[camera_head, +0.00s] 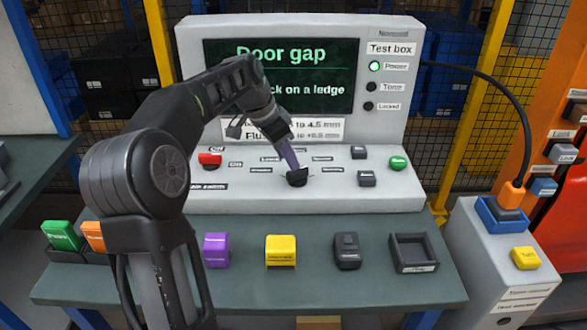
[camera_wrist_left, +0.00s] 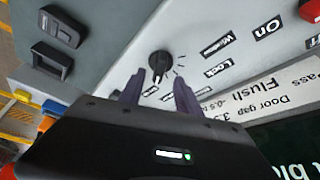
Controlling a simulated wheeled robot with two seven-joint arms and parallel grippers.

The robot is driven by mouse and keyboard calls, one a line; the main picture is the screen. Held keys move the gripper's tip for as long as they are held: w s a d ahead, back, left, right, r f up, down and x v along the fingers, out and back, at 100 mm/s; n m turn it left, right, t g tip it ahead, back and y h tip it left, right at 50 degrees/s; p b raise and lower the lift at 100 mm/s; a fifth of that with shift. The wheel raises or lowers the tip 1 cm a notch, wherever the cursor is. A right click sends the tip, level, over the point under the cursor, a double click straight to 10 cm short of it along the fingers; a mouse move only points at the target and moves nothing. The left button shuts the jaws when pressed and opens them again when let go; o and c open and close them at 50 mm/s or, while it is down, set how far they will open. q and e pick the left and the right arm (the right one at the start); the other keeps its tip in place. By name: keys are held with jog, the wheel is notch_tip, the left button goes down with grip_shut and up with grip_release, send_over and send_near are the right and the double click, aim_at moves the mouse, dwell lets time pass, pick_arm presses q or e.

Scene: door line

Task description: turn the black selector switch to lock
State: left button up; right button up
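The black selector switch (camera_head: 298,178) is on the sloped front panel of the grey test box. In the left wrist view the switch (camera_wrist_left: 160,60) is a round black knob with labels around it, one reading "Lock" (camera_wrist_left: 215,69). My left gripper (camera_head: 293,163) is over the switch. In the wrist view its two purple fingers (camera_wrist_left: 160,82) are apart, with the knob between and just beyond their tips. I cannot tell whether they touch it. The fingers partly hide the lower labels, and the knob's pointing direction is unclear. My right gripper is out of view.
A red switch (camera_head: 209,159) is left on the panel; a green button (camera_head: 398,162) and two small black switches are right. The screen (camera_head: 330,75) reads "Door gap", partly behind my arm. Purple, yellow and black blocks and a black tray (camera_head: 413,253) stand on the bench in front.

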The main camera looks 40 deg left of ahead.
aim_at(297, 175)
pick_arm(q)
jog(key=x, duration=0.5)
jog(key=shift+f, duration=0.25)
grip_shut()
dwell(0.4)
